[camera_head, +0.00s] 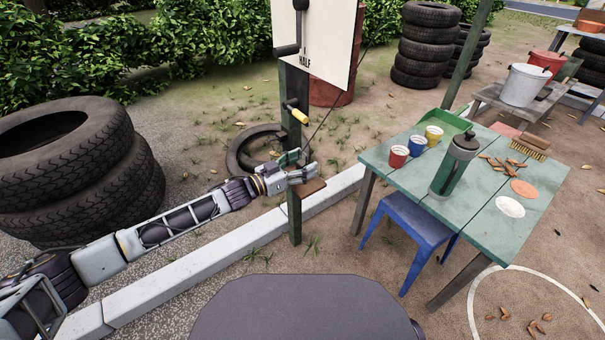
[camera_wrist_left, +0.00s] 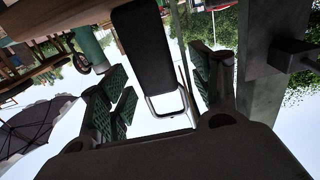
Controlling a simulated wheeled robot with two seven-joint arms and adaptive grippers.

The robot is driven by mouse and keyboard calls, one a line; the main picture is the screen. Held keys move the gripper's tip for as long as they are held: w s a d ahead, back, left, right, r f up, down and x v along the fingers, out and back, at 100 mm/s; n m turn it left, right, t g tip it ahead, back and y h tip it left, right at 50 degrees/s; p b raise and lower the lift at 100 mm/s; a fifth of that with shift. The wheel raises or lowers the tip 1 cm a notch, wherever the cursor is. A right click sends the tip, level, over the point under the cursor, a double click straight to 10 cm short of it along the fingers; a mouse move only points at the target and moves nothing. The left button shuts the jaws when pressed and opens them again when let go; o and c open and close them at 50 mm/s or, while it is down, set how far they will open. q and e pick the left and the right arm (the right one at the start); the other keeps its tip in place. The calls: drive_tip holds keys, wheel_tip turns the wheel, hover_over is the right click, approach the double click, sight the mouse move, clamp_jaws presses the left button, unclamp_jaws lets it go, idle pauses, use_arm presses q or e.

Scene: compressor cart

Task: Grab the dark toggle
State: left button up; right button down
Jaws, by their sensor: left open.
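My left gripper (camera_head: 303,166) is open beside the dark post, just above a small brown wooden block. In the left wrist view its two green-padded fingers (camera_wrist_left: 163,88) stand apart. A dark, rounded bar (camera_wrist_left: 145,45), which looks like the toggle, reaches down from the top between them. A bright metal loop shows at its lower end. There is a visible gap to the fingers on the right; contact on the left cannot be told. In the head view the bar is not clearly visible at the gripper. My right gripper is not in view.
The post (camera_head: 295,215) also carries a yellow handle (camera_head: 299,115), a black lever (camera_head: 288,50) and a white board (camera_head: 325,40). A green table (camera_head: 400,165) with cups and a blue stool (camera_head: 412,230) stand to the right. Stacked tyres (camera_head: 75,165) stand left.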

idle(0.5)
use_arm(q)
drive_tip(key=shift+w, duration=0.1)
drive_tip(key=c, duration=1.1)
